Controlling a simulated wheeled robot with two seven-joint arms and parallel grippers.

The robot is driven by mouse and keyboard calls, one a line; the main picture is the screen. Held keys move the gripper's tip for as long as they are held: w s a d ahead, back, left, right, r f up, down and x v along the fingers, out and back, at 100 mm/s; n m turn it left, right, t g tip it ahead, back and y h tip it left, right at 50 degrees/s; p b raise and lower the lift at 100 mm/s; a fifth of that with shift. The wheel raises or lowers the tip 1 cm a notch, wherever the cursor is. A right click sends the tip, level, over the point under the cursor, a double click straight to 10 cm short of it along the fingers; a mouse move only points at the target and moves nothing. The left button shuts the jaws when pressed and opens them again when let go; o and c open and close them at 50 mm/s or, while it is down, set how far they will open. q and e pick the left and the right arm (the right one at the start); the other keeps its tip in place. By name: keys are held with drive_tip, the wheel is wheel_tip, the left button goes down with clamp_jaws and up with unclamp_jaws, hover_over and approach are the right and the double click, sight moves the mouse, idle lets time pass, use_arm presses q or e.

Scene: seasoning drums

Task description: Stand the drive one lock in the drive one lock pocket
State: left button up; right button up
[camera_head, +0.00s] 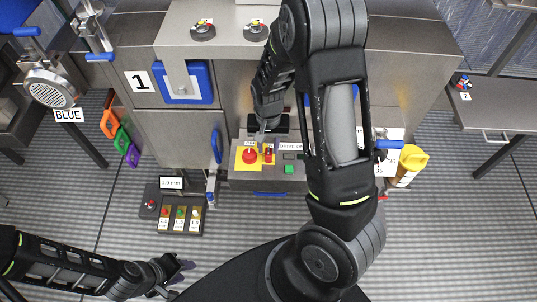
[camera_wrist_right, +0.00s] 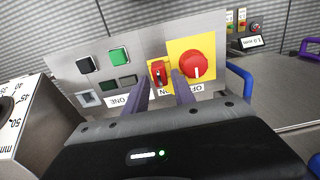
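A small red piece (camera_head: 268,154), which I take for the drive one lock, sits on the yellow plate of the control panel beside a round red OFF knob (camera_head: 250,156). In the right wrist view the red piece (camera_wrist_right: 159,72) is just beyond and between the two purple fingertips. My right gripper (camera_wrist_right: 160,82) is open around its line, with a gap on the right side; contact cannot be told. In the head view my right gripper (camera_head: 263,138) points down at the panel, partly hidden by its arm. My left gripper (camera_head: 184,272) is open and empty at lower left. I cannot identify the pocket for certain.
The panel (camera_head: 310,170) also carries a green button (camera_wrist_right: 119,55) and a black one (camera_wrist_right: 86,64). A yellow-topped drum (camera_head: 412,158) stands at right. Open floor lies in front.

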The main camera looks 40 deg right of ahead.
sight(268, 152)
wheel_tip(268, 152, down, 4)
idle(0.7)
clamp_jaws()
